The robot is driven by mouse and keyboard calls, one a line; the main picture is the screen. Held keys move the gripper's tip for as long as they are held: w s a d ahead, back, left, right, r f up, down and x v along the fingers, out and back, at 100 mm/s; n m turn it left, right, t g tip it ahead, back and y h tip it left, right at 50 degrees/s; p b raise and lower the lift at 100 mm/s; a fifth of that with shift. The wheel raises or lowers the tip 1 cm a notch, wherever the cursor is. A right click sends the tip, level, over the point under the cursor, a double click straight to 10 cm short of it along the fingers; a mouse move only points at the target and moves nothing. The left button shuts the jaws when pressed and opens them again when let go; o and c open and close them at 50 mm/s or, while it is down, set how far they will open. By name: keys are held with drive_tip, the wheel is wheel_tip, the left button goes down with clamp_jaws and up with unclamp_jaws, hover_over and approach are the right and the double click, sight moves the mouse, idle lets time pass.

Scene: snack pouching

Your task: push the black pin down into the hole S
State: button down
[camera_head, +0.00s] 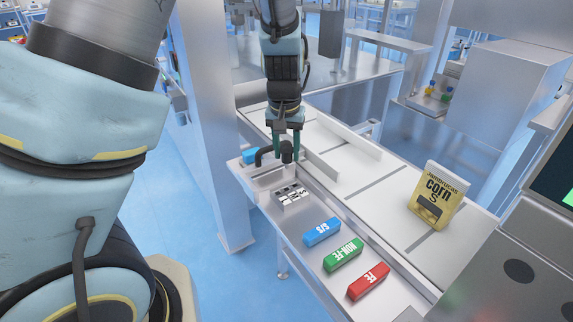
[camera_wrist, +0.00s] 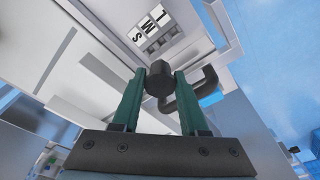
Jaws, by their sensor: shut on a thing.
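The black pin (camera_head: 286,152) is held between the green fingers of my gripper (camera_head: 287,145). In the wrist view the pin's round dark end (camera_wrist: 159,78) sits between the two fingertips (camera_wrist: 160,84). A bent black handle (camera_head: 263,155) reaches out to the left of it; it also shows in the wrist view (camera_wrist: 195,95). The block with lettered holes (camera_head: 291,195) lies below and in front of my gripper. In the wrist view its white labels (camera_wrist: 150,22) include an S (camera_wrist: 138,37). The pin is apart from the block, above and behind it. The holes' insides are hard to make out.
Blue (camera_head: 322,232), green (camera_head: 343,255) and red (camera_head: 369,281) labelled blocks lie in the front tray. Another blue thing (camera_head: 250,156) is at the tray's far end. A corn pouch (camera_head: 437,196) stands on the white conveyor (camera_head: 375,165). A metal post (camera_head: 210,120) rises at left.

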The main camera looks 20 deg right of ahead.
drive_tip(key=shift+d+r+p, duration=0.2)
drive_tip(key=shift+r+p, duration=0.35)
drive_tip(key=shift+d+r+p, duration=0.2)
drive_tip(key=shift+d+p, duration=0.05)
drive_tip(key=shift+p, duration=0.5)
drive_tip(key=shift+w+d+p, duration=0.1)
drive_tip(key=shift+d+p, duration=0.2)
drive_tip(key=shift+p, duration=0.55)
drive_tip(key=p, duration=0.1)
drive_tip(key=d+f+p, duration=0.1)
drive_tip(key=shift+w+d+f+p, duration=0.1)
drive_tip(key=shift+w+f+p, duration=0.05)
drive_tip(key=shift+f+p, duration=0.15)
drive_tip(key=shift+f+b, duration=2.25)
drive_tip(key=shift+f, duration=0.6)
drive_tip(key=shift+f+b, duration=1.05)
drive_tip(key=shift+f, duration=0.6)
